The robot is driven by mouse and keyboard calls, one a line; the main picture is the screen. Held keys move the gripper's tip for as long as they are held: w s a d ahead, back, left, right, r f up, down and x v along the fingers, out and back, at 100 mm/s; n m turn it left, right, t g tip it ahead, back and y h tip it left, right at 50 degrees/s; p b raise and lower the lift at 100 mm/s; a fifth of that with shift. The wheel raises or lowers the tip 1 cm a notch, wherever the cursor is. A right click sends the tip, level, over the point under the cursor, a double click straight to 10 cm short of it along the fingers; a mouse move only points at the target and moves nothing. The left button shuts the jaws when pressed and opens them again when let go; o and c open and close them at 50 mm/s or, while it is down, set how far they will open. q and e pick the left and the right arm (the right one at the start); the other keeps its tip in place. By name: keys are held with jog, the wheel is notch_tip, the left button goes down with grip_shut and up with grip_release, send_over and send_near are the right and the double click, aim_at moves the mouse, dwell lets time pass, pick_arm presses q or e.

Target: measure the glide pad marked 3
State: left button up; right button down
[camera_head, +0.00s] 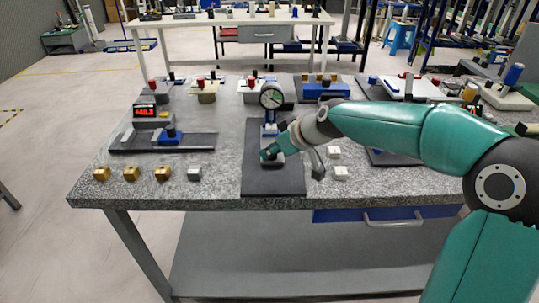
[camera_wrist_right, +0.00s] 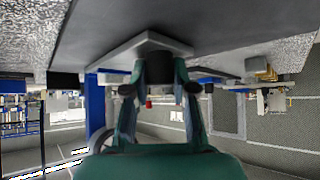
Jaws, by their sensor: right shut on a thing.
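My right gripper (camera_head: 270,156) is low over the dark mat (camera_head: 272,186) in front of the dial gauge (camera_head: 271,97) on its blue stand. In the right wrist view, my right gripper (camera_wrist_right: 159,76) is shut on a dark knob-like piece (camera_wrist_right: 157,60), against a light grey plate (camera_wrist_right: 134,45) at the mat. Whether this is the glide pad marked 3 cannot be told; no number is readable. Two small white blocks, one nearer (camera_head: 340,173) and one farther (camera_head: 334,152), lie right of the mat. My left gripper is not in view.
Several brass blocks (camera_head: 131,173) and a light grey block (camera_head: 194,173) line the front left of the granite table. A red-digit display (camera_head: 145,111) and a blue gauge (camera_head: 169,136) on a dark plate stand behind them. Fixtures (camera_head: 205,91) fill the back.

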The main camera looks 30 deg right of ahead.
jog(key=shift+d, duration=0.15)
jog(key=c, duration=0.9)
grip_release()
jog(key=shift+w, duration=0.1)
jog(key=shift+c, duration=0.2)
jog(key=shift+r, duration=0.1)
jog(key=v, duration=1.1)
jog(key=shift+s+r, duration=0.2)
jog(key=shift+s, duration=0.2)
